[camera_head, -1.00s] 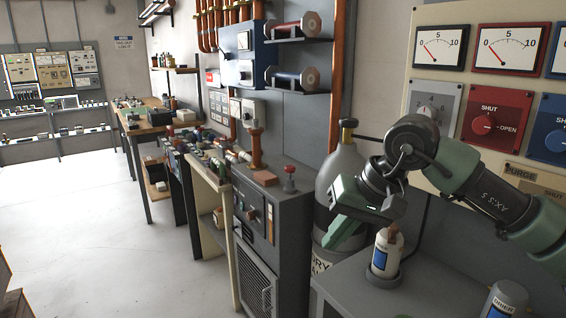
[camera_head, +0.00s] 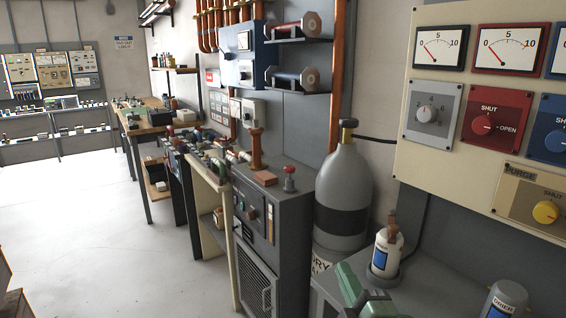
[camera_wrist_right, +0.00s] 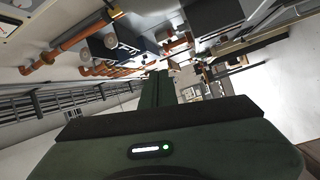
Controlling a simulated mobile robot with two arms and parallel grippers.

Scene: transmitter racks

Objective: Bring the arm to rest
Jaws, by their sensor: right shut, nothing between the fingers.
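My right gripper (camera_head: 352,288) shows at the bottom of the head view, low in front of the grey bench and left of the white bottle. Only its green fingers and a small part of its body are in the picture. In the right wrist view the green fingers (camera_wrist_right: 158,88) lie together, shut with nothing between them. The rest of my right arm is out of the head view. My left gripper is in neither view.
A white bottle (camera_head: 387,250) stands in a holder on the grey bench, with another bottle (camera_head: 505,298) at right. A grey gas cylinder (camera_head: 343,190) stands behind the gripper. A gauge panel (camera_head: 450,165) hangs at right. The floor (camera_head: 110,235) at left is clear.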

